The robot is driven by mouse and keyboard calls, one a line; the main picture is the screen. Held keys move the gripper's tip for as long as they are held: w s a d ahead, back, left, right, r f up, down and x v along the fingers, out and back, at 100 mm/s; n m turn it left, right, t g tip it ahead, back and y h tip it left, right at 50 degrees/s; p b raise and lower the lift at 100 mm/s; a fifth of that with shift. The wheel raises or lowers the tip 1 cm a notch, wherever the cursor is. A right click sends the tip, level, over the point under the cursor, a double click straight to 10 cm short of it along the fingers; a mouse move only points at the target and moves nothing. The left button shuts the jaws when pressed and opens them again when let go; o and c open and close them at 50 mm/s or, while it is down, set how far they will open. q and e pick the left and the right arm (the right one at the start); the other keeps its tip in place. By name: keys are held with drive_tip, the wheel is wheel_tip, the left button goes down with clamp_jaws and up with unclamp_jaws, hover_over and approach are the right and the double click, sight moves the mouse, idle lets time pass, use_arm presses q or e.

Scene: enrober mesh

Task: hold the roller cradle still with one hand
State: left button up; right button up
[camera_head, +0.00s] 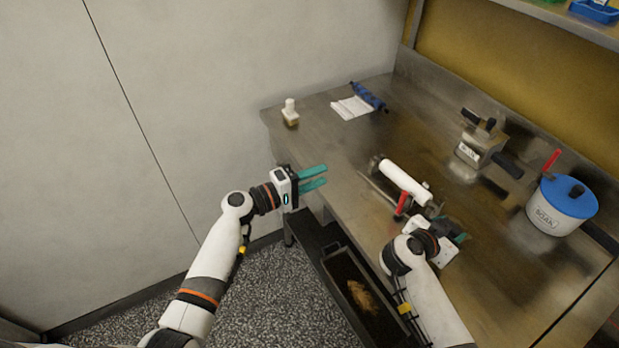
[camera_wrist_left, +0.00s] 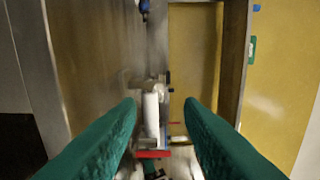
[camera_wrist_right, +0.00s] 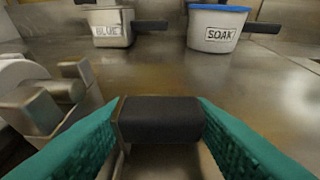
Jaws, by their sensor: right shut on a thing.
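The roller cradle (camera_head: 376,190) stands on the steel bench with a white roller (camera_head: 404,180) across it and a red handle (camera_head: 402,205) at its near side. My right gripper (camera_head: 458,238) is at the cradle's near right end. In the right wrist view its teal fingers are shut on a black grip (camera_wrist_right: 160,118), with the cradle's metal end (camera_wrist_right: 45,105) just to the left. How the grip joins the cradle is hard to see. My left gripper (camera_head: 325,177) is open and empty, left of the cradle near the bench edge. The left wrist view also shows the roller (camera_wrist_left: 151,112).
A metal pot labelled BLUE (camera_wrist_right: 110,27) and a white SOAK pot (camera_head: 545,212) with a blue lid stand behind. A white cloth (camera_head: 352,108), a blue tool (camera_head: 369,96) and a small bottle (camera_head: 290,113) lie further left. A dark trough (camera_head: 335,250) is below the bench edge.

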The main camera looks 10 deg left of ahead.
use_arm(q)
drive_tip(key=shift+a+f+n, duration=0.3)
drive_tip(key=shift+a+n, duration=0.1)
drive_tip(key=shift+a, duration=0.3)
drive_tip(key=shift+s+d, duration=0.15)
drive_tip(key=shift+c, duration=1.4)
drive_tip(key=shift+m+g+h, duration=0.6)
drive_tip(key=shift+m+g, duration=0.1)
drive_tip(key=shift+m, duration=0.1)
drive_tip(key=s+d, duration=0.4)
drive_tip(key=s, duration=0.1)
drive_tip(key=s+d, duration=0.2)
drive_tip(key=shift+s+d+r, duration=0.1)
drive_tip(key=shift+s, duration=0.2)
clamp_jaws()
approach(414, 194)
drive_tip(key=w+a, duration=0.2)
drive_tip(key=w, duration=0.1)
drive_tip(key=shift+r, duration=0.4)
drive_tip(key=shift+s+d, duration=0.15)
drive_tip(key=shift+d, duration=0.4)
drive_tip(key=shift+s+d, duration=0.2)
drive_tip(key=shift+d, duration=0.4)
drive_tip(key=shift+s+d+f, duration=0.1)
drive_tip(key=shift+d, duration=0.5)
